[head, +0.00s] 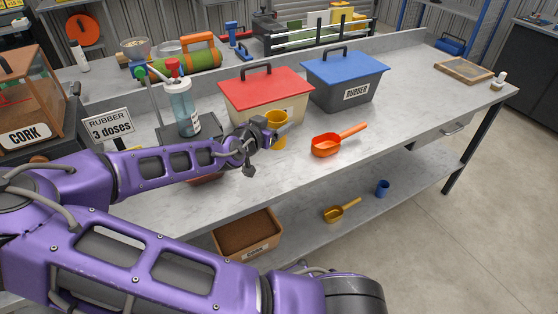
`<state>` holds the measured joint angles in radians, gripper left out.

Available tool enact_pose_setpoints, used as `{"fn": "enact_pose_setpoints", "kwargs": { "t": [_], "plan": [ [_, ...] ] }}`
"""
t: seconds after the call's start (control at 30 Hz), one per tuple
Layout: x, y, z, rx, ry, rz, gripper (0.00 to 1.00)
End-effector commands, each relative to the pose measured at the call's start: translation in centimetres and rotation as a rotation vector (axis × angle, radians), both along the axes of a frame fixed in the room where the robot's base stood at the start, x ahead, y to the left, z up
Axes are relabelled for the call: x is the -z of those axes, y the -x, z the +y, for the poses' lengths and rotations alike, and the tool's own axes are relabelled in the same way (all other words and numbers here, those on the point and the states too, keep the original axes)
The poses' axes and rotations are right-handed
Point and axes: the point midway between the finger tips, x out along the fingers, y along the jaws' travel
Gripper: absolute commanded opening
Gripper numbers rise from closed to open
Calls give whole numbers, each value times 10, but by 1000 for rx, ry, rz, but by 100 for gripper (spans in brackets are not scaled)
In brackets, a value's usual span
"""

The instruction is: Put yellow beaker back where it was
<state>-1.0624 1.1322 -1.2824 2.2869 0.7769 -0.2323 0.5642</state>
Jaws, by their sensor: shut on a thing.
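The yellow beaker (278,138) is at my gripper (270,131), over the bench near the front of the red-lidded box. My gripper is shut on the beaker, which looks upright. Part of its left side is hidden by the gripper. I cannot tell whether its base touches the bench top. A small blue cup (382,188) and a yellow scoop (341,210) lie on the lower shelf.
A red-lidded box (266,88) and a blue-lidded box (345,80) labelled RUBBER stand behind the beaker. An orange scoop (337,140) lies to the right. A bottle (183,110) and a sign (109,128) stand left. The bench's right part is mostly clear.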

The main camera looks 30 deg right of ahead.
Motion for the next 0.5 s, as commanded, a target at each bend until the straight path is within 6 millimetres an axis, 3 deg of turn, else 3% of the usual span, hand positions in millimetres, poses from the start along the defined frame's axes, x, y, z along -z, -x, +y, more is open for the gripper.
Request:
{"fn": "enact_pose_setpoints", "kwargs": {
  "t": [0.2, 0.5],
  "plan": [
    [43, 0, -1, 2, 3, 4, 12],
    [70, 0, -1, 0, 2, 3, 12]
  ]
}}
